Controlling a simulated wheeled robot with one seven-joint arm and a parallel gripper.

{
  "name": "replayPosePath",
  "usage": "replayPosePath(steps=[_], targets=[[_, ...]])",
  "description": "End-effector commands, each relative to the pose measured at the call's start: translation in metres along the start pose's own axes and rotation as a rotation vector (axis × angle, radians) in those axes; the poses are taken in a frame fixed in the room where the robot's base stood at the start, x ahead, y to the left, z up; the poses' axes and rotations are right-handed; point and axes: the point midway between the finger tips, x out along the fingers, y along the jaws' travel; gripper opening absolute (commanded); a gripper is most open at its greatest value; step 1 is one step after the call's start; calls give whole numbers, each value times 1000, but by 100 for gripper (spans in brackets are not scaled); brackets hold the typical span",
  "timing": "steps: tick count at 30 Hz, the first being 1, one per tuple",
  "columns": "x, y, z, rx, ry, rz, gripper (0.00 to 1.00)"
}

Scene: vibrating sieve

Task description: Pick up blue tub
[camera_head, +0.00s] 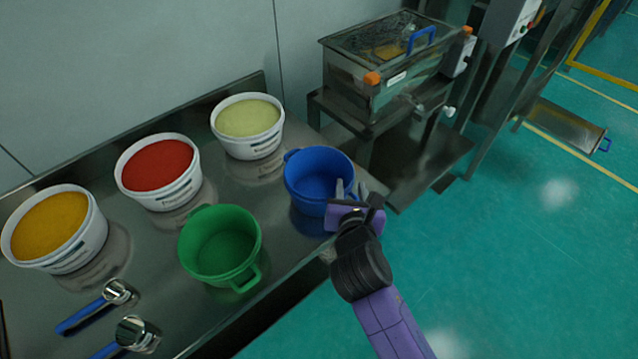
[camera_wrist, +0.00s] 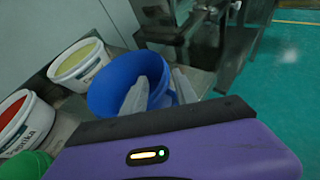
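The blue tub (camera_head: 312,172) stands upright on the steel table near its right end, and it looks empty. It also shows in the wrist view (camera_wrist: 112,86). My gripper (camera_head: 346,190) is at the tub's near right rim. Its two fingers (camera_wrist: 156,90) stand apart in the wrist view, one over the tub's opening and the other at its right side. The tub's right handle is hidden by the gripper. Whether the fingers touch the rim or handle cannot be told.
A green tub (camera_head: 222,248) stands left of the blue one. White buckets of yellow (camera_head: 250,150), red (camera_head: 160,200) and orange (camera_head: 80,262) powder line the back. Two blue-handled scoops (camera_head: 88,308) lie at front left. The sieve machine (camera_head: 375,95) stands behind right.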

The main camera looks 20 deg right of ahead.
Motion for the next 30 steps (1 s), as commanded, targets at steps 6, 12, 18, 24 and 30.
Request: replayPosePath(steps=[6, 12, 18, 24, 30], targets=[[22, -1, 1, -5, 0, -3, 35], [46, -3, 5, -3, 0, -3, 35], [70, -3, 5, -3, 0, -1, 35], [76, -3, 4, -2, 1, 0, 35], [75, -3, 4, -2, 1, 0, 17]])
